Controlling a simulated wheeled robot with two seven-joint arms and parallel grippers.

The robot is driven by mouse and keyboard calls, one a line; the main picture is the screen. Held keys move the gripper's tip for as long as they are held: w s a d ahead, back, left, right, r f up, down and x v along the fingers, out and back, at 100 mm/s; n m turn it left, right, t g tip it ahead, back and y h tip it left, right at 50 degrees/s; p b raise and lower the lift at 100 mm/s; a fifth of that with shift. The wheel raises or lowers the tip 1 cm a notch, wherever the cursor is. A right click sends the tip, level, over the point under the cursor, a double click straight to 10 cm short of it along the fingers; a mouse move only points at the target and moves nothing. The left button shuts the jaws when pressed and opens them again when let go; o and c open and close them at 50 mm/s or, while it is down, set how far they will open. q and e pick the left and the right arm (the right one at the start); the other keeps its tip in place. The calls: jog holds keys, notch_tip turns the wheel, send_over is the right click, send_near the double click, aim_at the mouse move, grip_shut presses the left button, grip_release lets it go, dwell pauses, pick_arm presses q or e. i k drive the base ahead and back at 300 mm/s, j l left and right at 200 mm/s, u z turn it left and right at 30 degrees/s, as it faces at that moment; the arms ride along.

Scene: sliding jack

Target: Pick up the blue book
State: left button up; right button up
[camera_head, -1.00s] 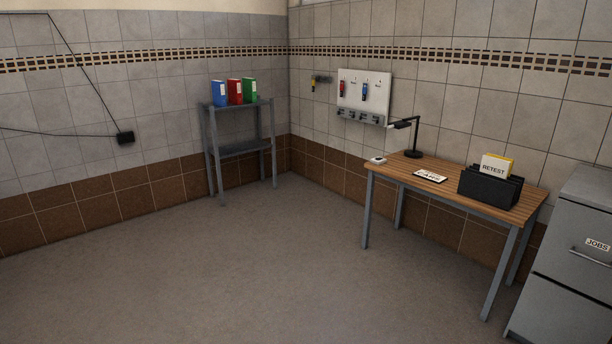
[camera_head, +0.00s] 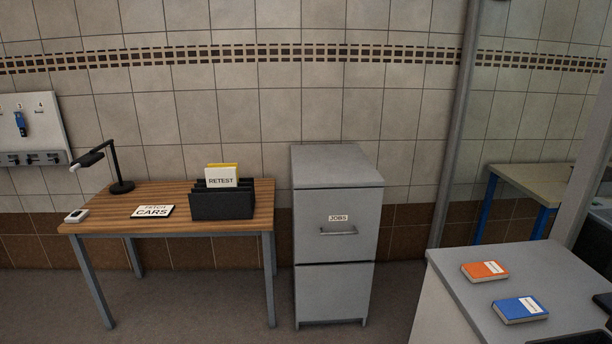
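The blue book (camera_head: 520,310) lies flat on a grey-topped counter (camera_head: 455,275) at the lower right. It has a white label on its cover. An orange book (camera_head: 485,271) lies just behind it and to the left, apart from it. Neither of my grippers shows in the view.
A grey filing cabinet (camera_head: 336,240) marked JOBS stands at the centre. A wooden desk (camera_head: 110,208) with a lamp (camera_head: 115,165), a CARS sign (camera_head: 152,211) and a black file holder (camera_head: 222,205) is to the left. A grey post (camera_head: 458,120) rises behind the counter. Some floor shows between desk and counter.

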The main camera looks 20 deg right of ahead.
aim_at(523, 309)
jog(key=i+z, duration=0.45)
jog(key=i, duration=1)
jog(key=i+z, duration=0.3)
jog(key=i+j+z, duration=0.3)
jog(key=i, duration=0.2)
jog(key=i+z, duration=0.1)
jog(key=z, duration=0.35)
jog(key=i+j+z, duration=0.1)
jog(key=z, duration=0.35)
jog(key=i+j+z, duration=0.1)
jog(key=z, duration=0.35)
jog(key=j+z, duration=0.2)
jog(key=z, duration=0.25)
jog(key=i, duration=0.05)
